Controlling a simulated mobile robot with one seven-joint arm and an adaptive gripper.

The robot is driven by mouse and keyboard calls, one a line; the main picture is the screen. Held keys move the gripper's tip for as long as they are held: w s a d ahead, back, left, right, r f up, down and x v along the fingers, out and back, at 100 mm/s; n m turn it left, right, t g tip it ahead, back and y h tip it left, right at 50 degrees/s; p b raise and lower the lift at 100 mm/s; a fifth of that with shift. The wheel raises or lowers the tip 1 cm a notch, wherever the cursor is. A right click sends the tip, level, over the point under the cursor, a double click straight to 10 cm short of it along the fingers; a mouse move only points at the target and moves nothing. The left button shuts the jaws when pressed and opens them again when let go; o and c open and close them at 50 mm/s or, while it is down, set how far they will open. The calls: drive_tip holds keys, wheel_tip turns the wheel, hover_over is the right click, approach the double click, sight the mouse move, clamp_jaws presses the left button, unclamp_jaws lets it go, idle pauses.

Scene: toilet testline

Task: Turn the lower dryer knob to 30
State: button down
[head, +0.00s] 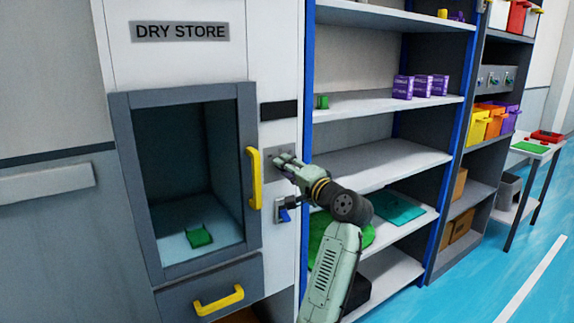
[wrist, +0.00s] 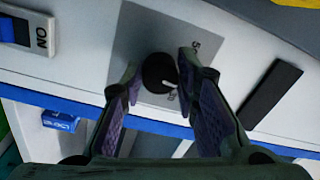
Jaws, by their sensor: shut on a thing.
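The dryer cabinet (head: 118,60) is labelled DRY STORE and stands on the left in the head view. A grey plate (wrist: 130,45) on its front carries a round black knob (wrist: 158,72) with a pale pointer mark. Printed numbers show on the plate, but I cannot read them surely. My gripper (wrist: 158,78) has one finger on either side of the knob and is shut on it. In the head view my gripper (head: 281,162) is at the plate, right of the yellow door handle (head: 254,178), and hides the knob. Only one knob shows.
A blue switch (head: 284,213) sits below the plate; an ON label (wrist: 40,37) shows beside it in the wrist view. A black panel (head: 279,111) is above. A drawer with a yellow handle (head: 219,300) is below the door. Open shelves (head: 375,163) stand right of my arm.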

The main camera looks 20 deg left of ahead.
drive_tip(key=shift+r+m+p, duration=0.1)
drive_tip(key=shift+m+p, duration=0.45)
drive_tip(key=shift+m, duration=3.85)
drive_tip(key=c, duration=1.2)
unclamp_jaws()
drive_tip(key=shift+c, duration=0.2)
drive_tip(key=v, duration=1.2)
drive_tip(key=shift+s, duration=0.2)
drive_tip(key=shift+a, duration=0.1)
